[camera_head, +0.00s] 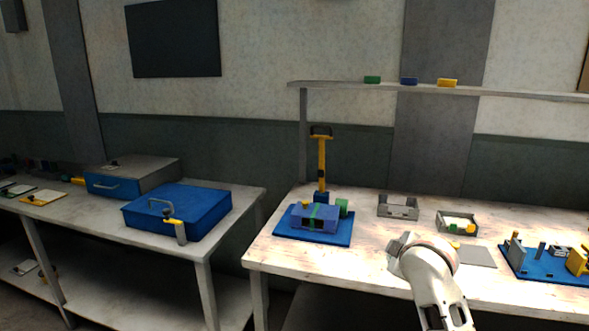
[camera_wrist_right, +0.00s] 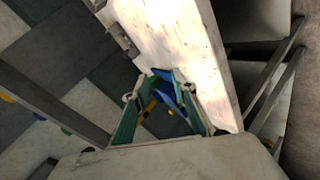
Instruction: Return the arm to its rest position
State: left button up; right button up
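My right arm (camera_head: 428,270) shows in the head view as a white link rising from the bottom edge, in front of the right-hand table. Its gripper is not clear in that view. In the right wrist view my right gripper (camera_wrist_right: 161,78) has its two teal-padded fingers apart, with nothing seen held between them. Blue and yellow shapes show through the gap, beyond the fingers; I cannot tell which objects they are. My left arm and left gripper are in neither view.
The right table (camera_head: 276,256) carries a blue fixture (camera_head: 343,238) with a yellow post, two grey trays (camera_head: 398,206) (camera_head: 443,228), a grey plate (camera_head: 478,257) and a blue board (camera_head: 520,270). A shelf (camera_head: 520,93) runs above. The left table (camera_head: 235,217) holds a blue case (camera_head: 205,208).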

jog(key=s+d+f+m+g+h, duration=0.1)
jog(key=s+d+f, duration=0.2)
jog(key=s+f, duration=0.55)
jog(key=s+d+f+m+g+h, duration=0.1)
jog(key=s+d+f+m, duration=0.15)
jog(key=s+f, duration=0.6)
jog(key=s+d+f+g, duration=0.1)
jog(key=s+d, duration=0.1)
jog(key=s, duration=0.8)
jog(key=s+d+f+g, duration=0.1)
jog(key=s+d, duration=0.2)
jog(key=s, duration=0.7)
jog(key=a+f+m+t+y+b, duration=0.3)
jog(key=a+f+y+b, duration=0.3)
jog(key=a+f, duration=1)
notch_tip(320, 180, down, 5)
jog(key=shift+a+r+m, duration=0.15)
jog(key=shift+a+m, duration=0.2)
jog(key=shift+m, duration=0.1)
jog(key=shift+w, duration=0.1)
